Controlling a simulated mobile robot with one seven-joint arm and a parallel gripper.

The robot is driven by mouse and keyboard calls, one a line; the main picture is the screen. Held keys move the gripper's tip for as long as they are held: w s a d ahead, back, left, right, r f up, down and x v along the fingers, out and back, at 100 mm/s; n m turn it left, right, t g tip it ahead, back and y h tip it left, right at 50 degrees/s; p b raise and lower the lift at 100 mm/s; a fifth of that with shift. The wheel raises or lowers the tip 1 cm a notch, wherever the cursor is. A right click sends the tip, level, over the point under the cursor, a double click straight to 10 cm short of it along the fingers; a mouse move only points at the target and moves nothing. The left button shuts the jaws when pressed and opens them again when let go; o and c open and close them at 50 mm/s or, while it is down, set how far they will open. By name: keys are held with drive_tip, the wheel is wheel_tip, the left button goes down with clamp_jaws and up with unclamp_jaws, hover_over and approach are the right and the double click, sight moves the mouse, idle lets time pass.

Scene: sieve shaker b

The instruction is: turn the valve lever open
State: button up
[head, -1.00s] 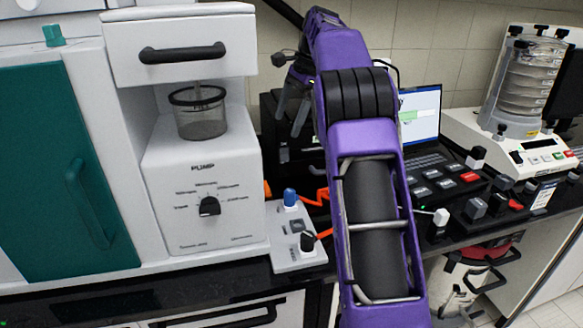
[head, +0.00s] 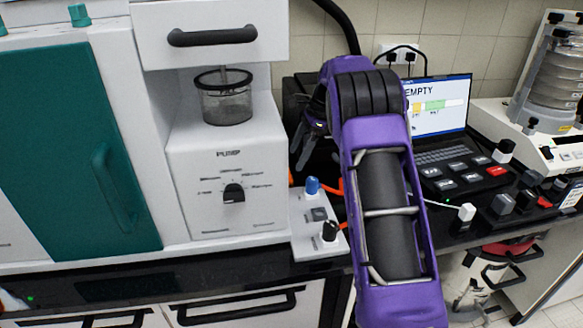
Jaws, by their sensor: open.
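No part is clearly recognisable as the valve lever. A thin orange-red piece (head: 337,187) shows beside a small white panel (head: 312,248), partly hidden behind my arm; I cannot tell whether it is a lever or a hose. The panel carries a blue knob (head: 312,186) and a black knob (head: 330,231). My gripper (head: 304,148) hangs open, fingers down, behind and above the blue knob. Its fingers are dark, partly hidden by my own purple arm, and no object shows between them.
A white pump unit (head: 190,175) with a clear cup (head: 226,103) stands left of the panel. A laptop (head: 437,105) reading "EMPTY", a row of switches and a sieve shaker (head: 548,80) stand to the right. The black counter is crowded.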

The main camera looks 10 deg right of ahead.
drive_tip(key=x, duration=0.5)
drive_tip(key=shift+f, duration=0.1)
drive_tip(key=c, duration=1.1)
drive_tip(key=shift+o, duration=0.2)
drive_tip(key=shift+w+d+n+g, duration=0.1)
drive_tip(key=shift+n+g, duration=0.2)
drive_tip(key=shift+n, duration=0.45)
drive_tip(key=shift+w+d+n+g, duration=0.15)
drive_tip(key=shift+n+g, duration=0.15)
drive_tip(key=shift+n, duration=0.45)
drive_tip(key=o, duration=1.1)
drive_tip(key=shift+c, duration=0.2)
